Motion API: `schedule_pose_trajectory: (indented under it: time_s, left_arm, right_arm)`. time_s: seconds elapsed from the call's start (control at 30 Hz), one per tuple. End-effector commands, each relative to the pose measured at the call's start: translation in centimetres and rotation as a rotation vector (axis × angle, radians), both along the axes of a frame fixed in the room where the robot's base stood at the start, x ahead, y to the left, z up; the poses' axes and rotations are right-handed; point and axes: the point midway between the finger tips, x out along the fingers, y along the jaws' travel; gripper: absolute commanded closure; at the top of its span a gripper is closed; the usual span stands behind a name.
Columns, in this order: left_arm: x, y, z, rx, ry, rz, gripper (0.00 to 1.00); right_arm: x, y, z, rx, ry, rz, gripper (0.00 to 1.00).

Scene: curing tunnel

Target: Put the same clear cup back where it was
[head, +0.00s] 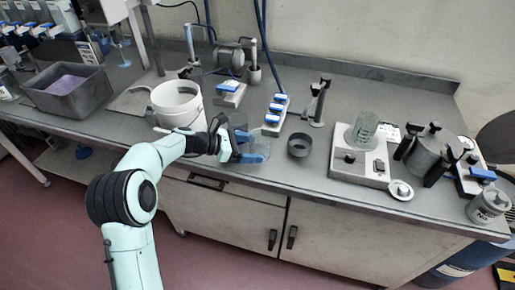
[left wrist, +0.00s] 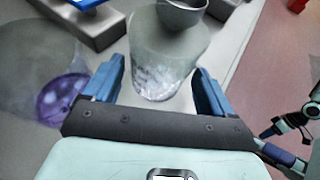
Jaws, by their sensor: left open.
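A clear cup (head: 266,143) stands on the grey counter, just left of a dark round cup (head: 299,145). My left gripper (head: 252,146) has its blue fingers open and low over the counter at this cup. In the left wrist view, the clear cup (left wrist: 165,62) shows ahead of and between the spread fingertips (left wrist: 160,80); whether they touch it I cannot tell. A second see-through vessel with a purple patch (left wrist: 35,75) is left of the fingers there. Another clear cup (head: 364,127) sits on a white-topped device (head: 345,168).
A white bucket (head: 178,105) stands left of my left gripper, with a grey tub (head: 68,90) farther left. A blue-topped rack (head: 276,110) and a small stand (head: 319,105) are behind. Bare counter lies right of the dark cup, and the counter's front edge is close.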

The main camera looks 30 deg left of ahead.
Motion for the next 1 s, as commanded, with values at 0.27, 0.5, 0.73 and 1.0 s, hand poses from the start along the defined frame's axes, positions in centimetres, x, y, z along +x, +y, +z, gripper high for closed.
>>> schedule_pose_trajectory:
  time_s: [0.27, 0.5, 0.73, 1.0]
  left_arm:
    - [-4.0, 4.1, 2.4, 0.002, 0.0, 0.004, 0.15]
    - [-5.8, 5.8, 3.4, 0.0, 0.0, 0.001, 0.15]
    - [-6.0, 6.0, 3.6, 0.001, 0.001, 0.0, 0.15]
    - [-6.0, 6.0, 3.5, 0.001, 0.001, 0.0, 0.15]
  right_arm:
    - [-0.2, 0.0, 0.4, 0.001, 0.007, 0.001, 0.64]
    - [-0.3, 0.0, 0.6, 0.002, 0.01, 0.002, 0.64]
    - [-0.3, 0.0, 0.5, 0.002, 0.01, 0.002, 0.64]
    - [-0.3, 0.0, 0.5, 0.002, 0.01, 0.002, 0.64]
